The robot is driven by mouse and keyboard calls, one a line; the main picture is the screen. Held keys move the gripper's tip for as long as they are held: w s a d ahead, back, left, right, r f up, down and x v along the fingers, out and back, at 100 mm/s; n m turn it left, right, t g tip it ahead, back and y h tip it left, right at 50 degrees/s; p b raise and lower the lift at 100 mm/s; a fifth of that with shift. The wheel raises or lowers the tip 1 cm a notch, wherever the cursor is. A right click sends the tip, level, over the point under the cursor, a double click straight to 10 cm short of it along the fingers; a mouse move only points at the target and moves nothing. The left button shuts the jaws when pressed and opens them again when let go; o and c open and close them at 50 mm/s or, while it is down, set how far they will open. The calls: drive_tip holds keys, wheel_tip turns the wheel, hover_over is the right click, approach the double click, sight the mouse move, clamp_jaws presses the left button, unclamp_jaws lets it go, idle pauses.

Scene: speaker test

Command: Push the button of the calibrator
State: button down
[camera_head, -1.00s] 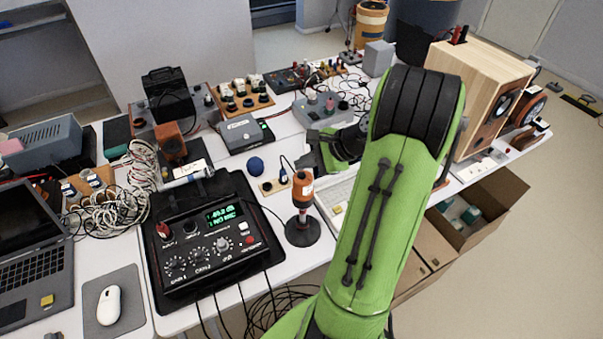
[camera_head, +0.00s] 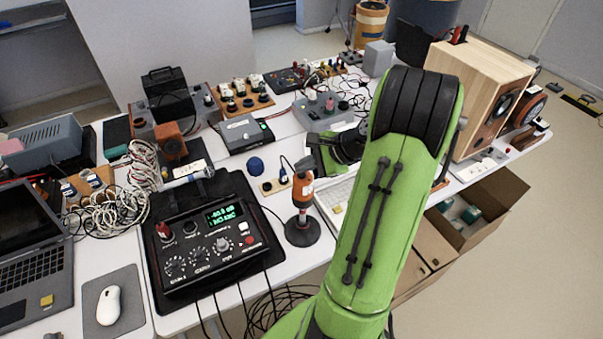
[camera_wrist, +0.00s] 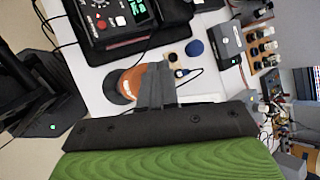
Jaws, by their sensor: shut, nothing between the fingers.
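The calibrator (camera_head: 303,188) looks to be the upright orange cylinder with a pale band, on a round black base (camera_head: 303,232) near the table's front edge. It also shows in the wrist view (camera_wrist: 132,83), partly behind my fingers. My gripper (camera_head: 304,163) is shut and empty, its grey fingers beside the calibrator's top. In the wrist view, my gripper (camera_wrist: 157,66) has its fingers together, overlapping the calibrator's edge. I cannot tell whether they touch it. The calibrator's button cannot be made out.
A black meter box (camera_head: 212,240) with knobs and a green display stands left of the calibrator. A blue ball (camera_head: 256,165) lies behind. A wooden speaker (camera_head: 480,95) stands at the back right. Cables hang at the front edge.

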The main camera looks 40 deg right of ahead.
sight(305, 176)
drive_tip(key=shift+f, duration=0.55)
idle(0.4)
drive_tip(key=shift+r+p, duration=1)
drive_tip(key=shift+r, duration=0.05)
wheel_tip(305, 176, up, 6)
drive_tip(key=p, duration=0.6)
